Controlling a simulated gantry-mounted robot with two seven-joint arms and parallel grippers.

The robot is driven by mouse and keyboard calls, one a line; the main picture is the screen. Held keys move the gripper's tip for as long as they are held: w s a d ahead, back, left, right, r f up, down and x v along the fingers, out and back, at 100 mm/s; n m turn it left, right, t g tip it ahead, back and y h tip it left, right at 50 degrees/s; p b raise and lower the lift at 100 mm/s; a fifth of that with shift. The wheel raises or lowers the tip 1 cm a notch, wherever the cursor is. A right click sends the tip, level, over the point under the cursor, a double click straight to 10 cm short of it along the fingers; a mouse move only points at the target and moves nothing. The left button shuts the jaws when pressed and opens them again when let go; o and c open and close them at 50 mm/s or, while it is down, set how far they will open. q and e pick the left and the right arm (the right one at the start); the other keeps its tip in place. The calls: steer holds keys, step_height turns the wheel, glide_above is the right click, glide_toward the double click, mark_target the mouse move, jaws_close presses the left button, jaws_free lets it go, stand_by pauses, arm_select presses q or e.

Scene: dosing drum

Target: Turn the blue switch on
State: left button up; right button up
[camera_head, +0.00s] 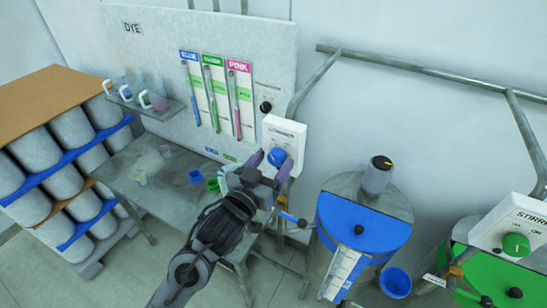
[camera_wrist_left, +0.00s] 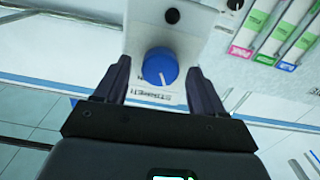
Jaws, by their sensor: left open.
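The blue switch (camera_head: 277,157) is a round blue knob on a white box (camera_head: 290,129) fixed near the wall. In the left wrist view the blue knob (camera_wrist_left: 160,67) has a white pointer line and lies between the two fingers. My left gripper (camera_head: 265,168) is open at the knob, with one finger on each side. It also shows in the left wrist view (camera_wrist_left: 160,85), with gaps seen between the fingers and the knob. I cannot tell whether either finger touches it. The box's label is partly readable and upside down there. My right gripper is not in view.
A blue-lidded drum (camera_head: 345,225) stands right of the gripper. A green knob (camera_head: 516,244) sits on another white box at the far right. A grey table (camera_head: 165,185) with small cups is on the left. Metal pipes run along the wall near the blue knob's box.

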arm_select(q)
steer(key=shift+w+d, duration=0.3)
steer(key=shift+w, duration=0.25)
steer(key=shift+c, duration=0.2)
steer(key=c, duration=1)
